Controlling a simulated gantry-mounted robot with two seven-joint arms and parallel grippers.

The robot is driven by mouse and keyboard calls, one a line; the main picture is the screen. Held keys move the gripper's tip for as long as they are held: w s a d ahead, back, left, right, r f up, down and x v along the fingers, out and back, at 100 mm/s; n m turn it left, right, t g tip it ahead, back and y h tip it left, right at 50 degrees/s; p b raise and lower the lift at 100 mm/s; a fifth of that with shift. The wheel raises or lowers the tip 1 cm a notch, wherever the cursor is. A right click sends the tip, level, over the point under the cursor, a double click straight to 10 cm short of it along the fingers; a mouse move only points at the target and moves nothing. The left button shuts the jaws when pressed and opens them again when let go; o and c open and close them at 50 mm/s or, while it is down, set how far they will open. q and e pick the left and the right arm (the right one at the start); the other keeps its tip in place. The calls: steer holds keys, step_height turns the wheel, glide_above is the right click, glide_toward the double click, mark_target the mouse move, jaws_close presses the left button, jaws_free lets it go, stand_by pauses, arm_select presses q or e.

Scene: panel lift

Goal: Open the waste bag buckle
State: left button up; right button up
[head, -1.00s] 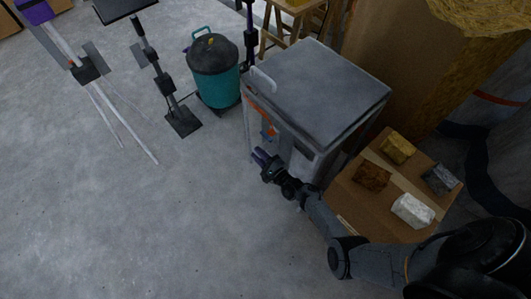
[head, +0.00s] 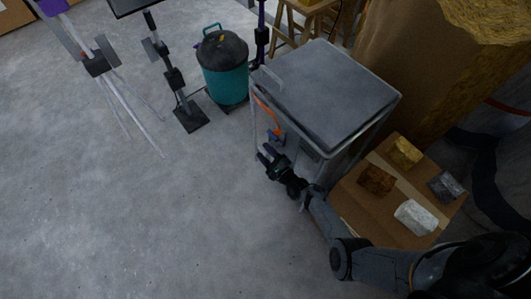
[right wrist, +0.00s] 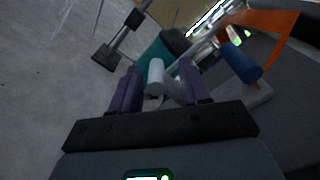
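The grey bin (head: 325,95) with a flat lid stands right of the view's middle in the head view. An orange strap (head: 265,112) runs down its left side to a small blue buckle (head: 276,138). My right gripper (head: 267,152) is just below and left of the buckle, open. In the right wrist view its two purple fingers (right wrist: 158,78) are apart, with a pale grey rod-like piece (right wrist: 155,75) showing between or beyond them; I cannot tell if they touch it. The buckle (right wrist: 240,62) and strap (right wrist: 268,25) are right of the fingers there. My left gripper is not in view.
A cardboard box (head: 360,209) with several coloured blocks stands below and right of the bin. A teal canister (head: 226,84) stands behind left, beside a black stand (head: 175,80) and a tripod (head: 110,75). The floor at left is open.

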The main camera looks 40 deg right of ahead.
steer(key=shift+a, duration=0.15)
steer(key=shift+s+r, duration=0.1)
steer(key=shift+s, duration=0.2)
steer(key=s+p, duration=0.4)
steer(key=s, duration=0.6)
steer(key=shift+d, duration=0.45)
steer(key=shift+s, duration=0.1)
